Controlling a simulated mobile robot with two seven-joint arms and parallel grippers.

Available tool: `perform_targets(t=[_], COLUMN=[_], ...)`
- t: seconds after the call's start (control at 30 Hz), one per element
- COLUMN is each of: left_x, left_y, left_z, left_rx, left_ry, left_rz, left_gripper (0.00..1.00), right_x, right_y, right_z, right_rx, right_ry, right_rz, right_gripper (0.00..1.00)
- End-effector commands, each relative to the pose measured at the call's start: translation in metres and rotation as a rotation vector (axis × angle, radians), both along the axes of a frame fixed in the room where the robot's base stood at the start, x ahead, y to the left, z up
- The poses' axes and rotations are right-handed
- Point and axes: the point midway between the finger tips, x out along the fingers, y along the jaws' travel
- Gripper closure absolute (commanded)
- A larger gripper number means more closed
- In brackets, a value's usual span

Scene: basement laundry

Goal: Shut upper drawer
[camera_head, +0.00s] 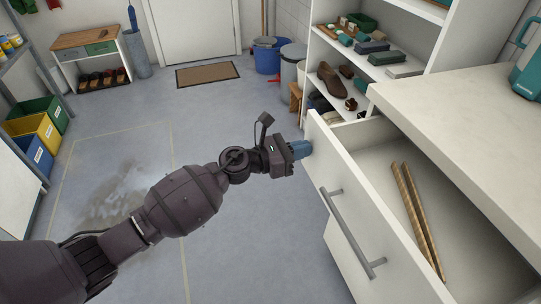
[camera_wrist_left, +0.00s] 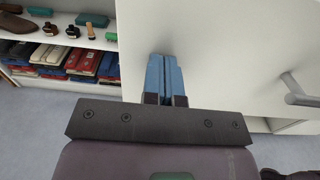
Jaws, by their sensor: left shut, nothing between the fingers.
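The upper drawer (camera_head: 340,187) of the white cabinet at the right stands pulled out. Two thin wooden rods (camera_head: 417,215) lie inside it. Its grey bar handle (camera_head: 352,232) is on the front panel and also shows at the right of the left wrist view (camera_wrist_left: 300,92). My left gripper (camera_head: 302,149) is shut and empty, with blue fingers together. Its fingertips are at the far end of the drawer front, left of the handle in the left wrist view (camera_wrist_left: 166,72); I cannot tell whether they touch it. My right gripper is not in view.
The worktop (camera_head: 450,105) overhangs the drawer, with a teal container (camera_head: 528,68) on it. Open shelves (camera_head: 345,65) with shoes and boxes stand beyond. Colored bins (camera_head: 40,130) are far left. The floor left of the drawer is clear, with a wet-looking patch.

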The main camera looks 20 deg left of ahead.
Motion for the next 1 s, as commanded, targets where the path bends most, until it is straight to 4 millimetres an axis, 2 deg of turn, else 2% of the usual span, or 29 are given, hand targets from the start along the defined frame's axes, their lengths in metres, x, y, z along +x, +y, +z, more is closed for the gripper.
perform_targets(t=[0.03,0.2,0.5,0.7,1.0], left_x=[0.009,0.036,0.075,0.090,0.098], left_y=[-0.014,-0.052,-0.104,-0.124,-0.134], left_z=[-0.001,-0.003,-0.005,-0.003,0.000], left_rx=[-0.002,-0.002,-0.001,-0.001,-0.001], left_ry=[0.001,0.003,0.007,0.004,-0.001], left_rz=[-0.002,-0.003,-0.001,0.000,0.001], left_gripper=[1.00,1.00,1.00,1.00,1.00], right_x=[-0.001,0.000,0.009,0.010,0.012], right_y=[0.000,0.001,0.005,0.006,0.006], right_z=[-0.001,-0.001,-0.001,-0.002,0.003], right_rx=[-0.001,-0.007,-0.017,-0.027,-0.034], right_ry=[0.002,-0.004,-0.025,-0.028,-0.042], right_rz=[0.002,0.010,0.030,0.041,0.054], right_gripper=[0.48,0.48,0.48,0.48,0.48])
